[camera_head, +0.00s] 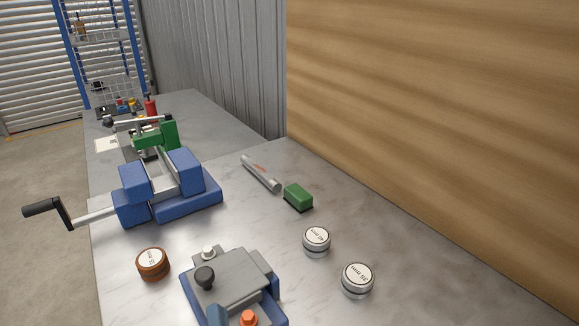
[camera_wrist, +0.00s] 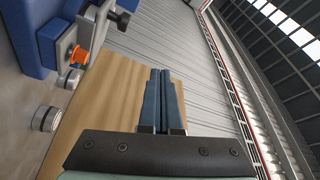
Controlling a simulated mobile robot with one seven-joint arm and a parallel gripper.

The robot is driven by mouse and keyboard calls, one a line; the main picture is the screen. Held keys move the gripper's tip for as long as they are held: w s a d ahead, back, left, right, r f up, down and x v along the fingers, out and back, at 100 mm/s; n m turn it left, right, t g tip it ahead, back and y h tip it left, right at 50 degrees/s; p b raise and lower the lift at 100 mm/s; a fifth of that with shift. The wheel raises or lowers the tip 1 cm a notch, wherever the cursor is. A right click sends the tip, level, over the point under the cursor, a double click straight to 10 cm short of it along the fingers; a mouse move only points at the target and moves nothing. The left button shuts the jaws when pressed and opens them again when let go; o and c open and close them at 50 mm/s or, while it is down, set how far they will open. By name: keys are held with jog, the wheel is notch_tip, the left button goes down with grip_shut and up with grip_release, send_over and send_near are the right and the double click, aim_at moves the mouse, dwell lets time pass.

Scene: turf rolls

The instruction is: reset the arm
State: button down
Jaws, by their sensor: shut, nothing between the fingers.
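My gripper (camera_wrist: 160,72) shows in the wrist view with its two dark blue fingers side by side and shut. Nothing is held between them. The fingers point up the picture, in front of the tan wood panel and the grey corrugated wall, and I see no object touching them.
A blue vise (camera_head: 190,200) with a crank handle (camera_head: 45,207) and a blue-grey fixture (camera_head: 235,280) stand on the metal bench (camera_head: 420,270). Nearby are a brown cap (camera_head: 152,264), two silver caps (camera_head: 357,280), a green block (camera_head: 298,196) and a metal tube (camera_head: 260,173).

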jog(key=w+r+n+t+p, duration=0.1)
jog(key=w+r+n, duration=0.15)
jog(key=r, duration=0.55)
jog(key=w+r+n+t+p, duration=0.1)
jog(key=w+r+n+p, duration=0.15)
jog(key=r, duration=0.55)
jog(key=s+d+r+n+t+h+p, duration=0.1)
jog(key=d+r+n+t+h+p, duration=0.1)
jog(key=r, duration=1.3)
jog(key=s+d+r+n+t+h+p, duration=0.2)
jog(key=d+r, duration=0.4)
jog(key=r, duration=0.9)
jog(key=shift+s+d+n+t+h+p, duration=0.25)
jog(key=shift+t+h+p, duration=0.2)
jog(key=shift+t+h, duration=0.7)
